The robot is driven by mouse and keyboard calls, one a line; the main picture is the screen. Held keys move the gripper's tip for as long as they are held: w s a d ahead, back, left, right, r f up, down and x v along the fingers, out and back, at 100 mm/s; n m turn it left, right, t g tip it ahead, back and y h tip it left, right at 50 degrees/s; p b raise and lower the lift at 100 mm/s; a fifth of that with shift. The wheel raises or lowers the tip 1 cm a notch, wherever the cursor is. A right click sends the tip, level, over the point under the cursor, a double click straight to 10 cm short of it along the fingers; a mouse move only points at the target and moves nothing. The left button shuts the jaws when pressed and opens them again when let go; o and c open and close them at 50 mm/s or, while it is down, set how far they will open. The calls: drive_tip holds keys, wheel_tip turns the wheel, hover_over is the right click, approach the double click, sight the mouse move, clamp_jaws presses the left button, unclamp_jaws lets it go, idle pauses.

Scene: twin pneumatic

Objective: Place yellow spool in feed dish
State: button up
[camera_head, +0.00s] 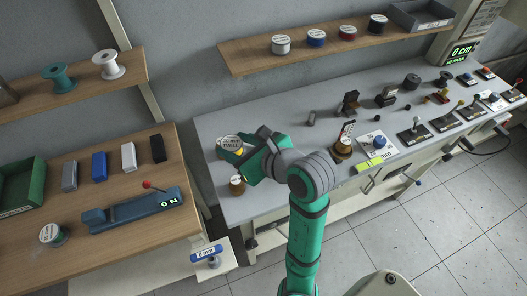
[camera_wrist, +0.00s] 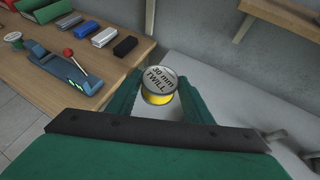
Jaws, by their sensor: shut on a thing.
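The yellow spool (camera_wrist: 158,98) has a grey top labelled "30 mm TWILL". My gripper (camera_wrist: 160,88) is shut on it, with one green finger on each side. The spool appears upright. In the head view the spool (camera_head: 231,143) is at the end of my green gripper, over the left end of the grey bench (camera_head: 285,110). I cannot surely pick out the feed dish.
The wooden table (camera_head: 130,250) at left holds a blue lever device (camera_head: 133,210) reading "ON", coloured blocks and a green bin (camera_head: 20,186). A wooden shelf (camera_head: 335,50) with several spools hangs above the bench. Small fixtures crowd the bench's right half.

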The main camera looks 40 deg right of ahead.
drive_tip(key=d+f, duration=0.2)
drive_tip(key=d, duration=0.2)
drive_tip(key=d+f, duration=0.6)
drive_tip(key=d, duration=0.1)
drive_tip(key=shift+w+d+f, duration=0.1)
drive_tip(key=shift+w+d, duration=0.25)
drive_tip(key=shift+d+f, duration=0.2)
drive_tip(key=shift+f, duration=0.05)
drive_tip(key=shift+d+f, duration=0.15)
drive_tip(key=shift+f, duration=0.75)
drive_tip(key=shift+d+f, duration=0.1)
drive_tip(key=shift+f, duration=0.8)
drive_tip(key=shift+f, duration=0.1)
drive_tip(key=o, duration=1.1)
drive_tip(key=v, duration=1.2)
